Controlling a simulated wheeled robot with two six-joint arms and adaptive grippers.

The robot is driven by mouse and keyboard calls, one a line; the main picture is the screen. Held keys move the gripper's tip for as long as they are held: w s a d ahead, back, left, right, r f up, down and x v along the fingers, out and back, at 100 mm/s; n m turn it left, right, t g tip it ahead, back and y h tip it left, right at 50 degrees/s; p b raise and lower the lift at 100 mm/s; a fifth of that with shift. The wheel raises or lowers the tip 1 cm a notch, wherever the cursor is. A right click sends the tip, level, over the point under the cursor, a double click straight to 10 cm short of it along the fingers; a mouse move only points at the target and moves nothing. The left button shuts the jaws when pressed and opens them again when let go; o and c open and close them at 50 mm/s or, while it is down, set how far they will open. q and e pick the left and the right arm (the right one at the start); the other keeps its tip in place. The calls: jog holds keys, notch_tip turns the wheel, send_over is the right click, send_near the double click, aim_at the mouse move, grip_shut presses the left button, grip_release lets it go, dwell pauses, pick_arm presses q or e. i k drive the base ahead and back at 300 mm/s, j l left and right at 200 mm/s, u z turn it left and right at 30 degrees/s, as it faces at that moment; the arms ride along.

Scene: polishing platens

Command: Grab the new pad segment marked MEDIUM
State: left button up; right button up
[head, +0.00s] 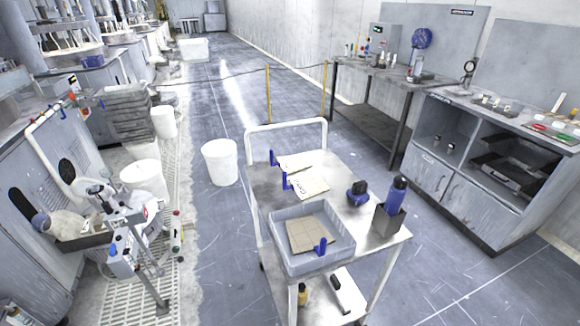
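Two cream, flat pieces lie on the top of a metal cart, each with a blue tab at its left end: a rear piece (295,162) and a front piece (311,183). The front piece bears dark lettering too small to read for certain. A tan, grid-lined pad piece (309,233) with a blue tab lies in a grey tray (339,252) at the cart's near end. I cannot tell which piece is marked MEDIUM. Neither of my grippers shows in the head view.
The cart (377,233) also bears a dark blue object (357,194) and a blue bottle (397,190) in a dark holder. A white bucket (220,162) stands left of it. Polishing machinery (120,235) stands far left, a workbench (465,185) right. Open floor lies between cart and workbench.

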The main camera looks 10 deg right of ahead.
aim_at(291, 164)
jog(key=i+j+z, duration=0.15)
jog(key=j, duration=0.2)
jog(key=i+j+z, duration=0.15)
jog(key=i+j, duration=0.15)
jog(key=i+j+z, duration=0.15)
jog(key=j, duration=0.25)
jog(key=i+j+z, duration=0.15)
jog(key=j, duration=0.25)
